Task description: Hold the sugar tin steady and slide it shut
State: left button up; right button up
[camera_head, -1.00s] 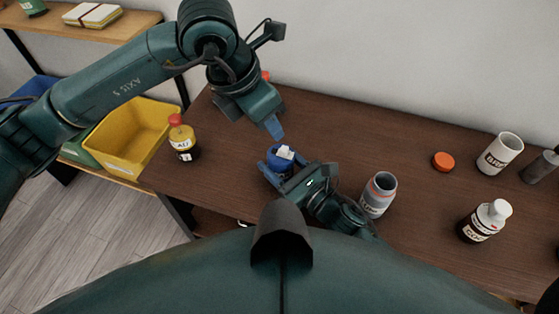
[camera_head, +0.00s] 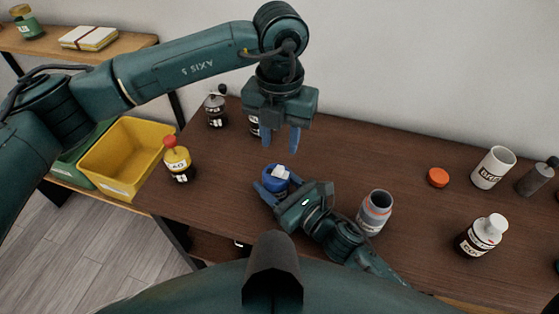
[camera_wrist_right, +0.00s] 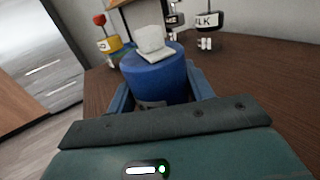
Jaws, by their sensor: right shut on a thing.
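The sugar tin (camera_head: 275,184) is a small blue round tin standing on the dark table, with a white piece (camera_head: 278,172) on its top. My right gripper (camera_head: 277,190) is shut on the tin, with one finger on each side. In the right wrist view the tin (camera_wrist_right: 155,78) stands between the fingers, the white piece (camera_wrist_right: 151,42) sticks up from its top, and its label is mostly hidden low down. My left gripper (camera_head: 281,145) is open and empty, pointing down just behind and above the tin, apart from it.
A grey jar (camera_head: 374,212) stands right of my right gripper. A yellow bottle with a red top (camera_head: 178,163) stands at the table's left edge, by a yellow bin (camera_head: 122,158). Dark bottles (camera_head: 215,108) stand behind. An orange lid (camera_head: 438,177), white mug (camera_head: 493,168) and white-capped bottle (camera_head: 482,236) are right.

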aim_at(280, 168)
pick_arm(q)
notch_tip(280, 168, down, 8)
jog(key=shift+r, duration=0.25)
jog(key=shift+c, duration=0.4)
grip_shut()
